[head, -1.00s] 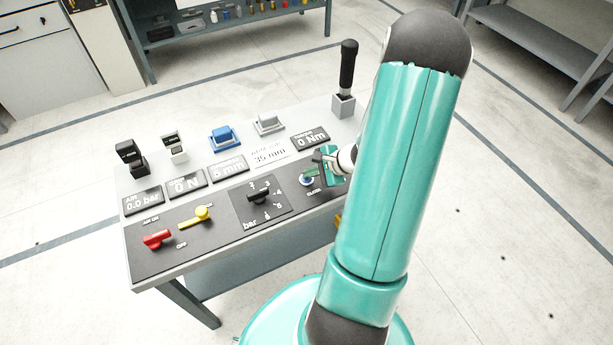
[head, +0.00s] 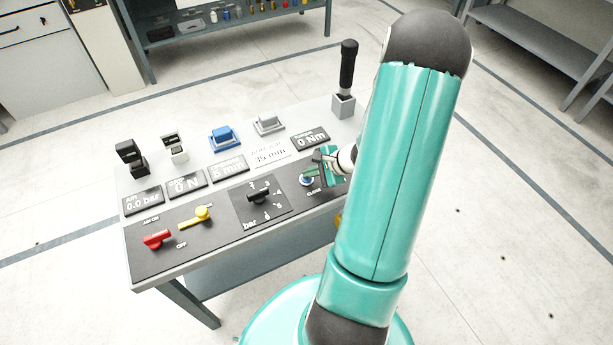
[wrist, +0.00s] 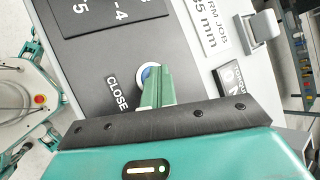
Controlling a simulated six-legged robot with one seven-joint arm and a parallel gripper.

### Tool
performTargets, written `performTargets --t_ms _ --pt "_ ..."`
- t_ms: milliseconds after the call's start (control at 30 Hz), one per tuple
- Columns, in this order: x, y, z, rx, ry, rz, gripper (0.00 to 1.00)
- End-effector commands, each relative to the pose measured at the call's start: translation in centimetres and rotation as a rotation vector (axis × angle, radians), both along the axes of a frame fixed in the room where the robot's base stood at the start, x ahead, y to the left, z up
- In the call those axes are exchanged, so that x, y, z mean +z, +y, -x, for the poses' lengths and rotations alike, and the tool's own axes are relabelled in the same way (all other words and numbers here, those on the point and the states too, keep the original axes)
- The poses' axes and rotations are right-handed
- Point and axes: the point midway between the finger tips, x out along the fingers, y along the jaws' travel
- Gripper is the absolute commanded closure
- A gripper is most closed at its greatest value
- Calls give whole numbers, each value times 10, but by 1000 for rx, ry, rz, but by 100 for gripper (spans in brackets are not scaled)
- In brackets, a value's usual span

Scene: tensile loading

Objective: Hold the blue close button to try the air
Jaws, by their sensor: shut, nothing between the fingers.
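The blue close button (wrist: 147,72) sits in a pale ring on the dark panel, beside the word CLOSE in the wrist view. In the head view the button (head: 306,181) shows at the panel's right part, partly hidden by my gripper. My gripper (wrist: 158,88) is shut and empty, its green fingers together. Their tips lie over the button and cover part of it; I cannot tell whether they press it. The air display (head: 143,200) reads 0.0 bar.
A black joystick (head: 347,68) stands at the back right corner, near my arm. Open floor lies to the right.

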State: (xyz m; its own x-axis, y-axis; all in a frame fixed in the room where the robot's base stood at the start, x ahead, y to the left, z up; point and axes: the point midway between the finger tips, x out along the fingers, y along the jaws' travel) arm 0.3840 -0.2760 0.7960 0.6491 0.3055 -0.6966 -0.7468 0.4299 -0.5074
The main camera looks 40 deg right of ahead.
Motion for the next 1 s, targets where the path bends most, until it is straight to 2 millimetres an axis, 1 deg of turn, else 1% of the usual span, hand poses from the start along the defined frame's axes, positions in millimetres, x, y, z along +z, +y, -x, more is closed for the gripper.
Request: performTargets --t_ms 167,400,767,1000 --pt "5 0 0 1 1 0 100" --pt "17 0 0 -1 0 1 100" --pt "20 0 0 1 0 1 100" --pt "40 0 0 2 -2 2 100"
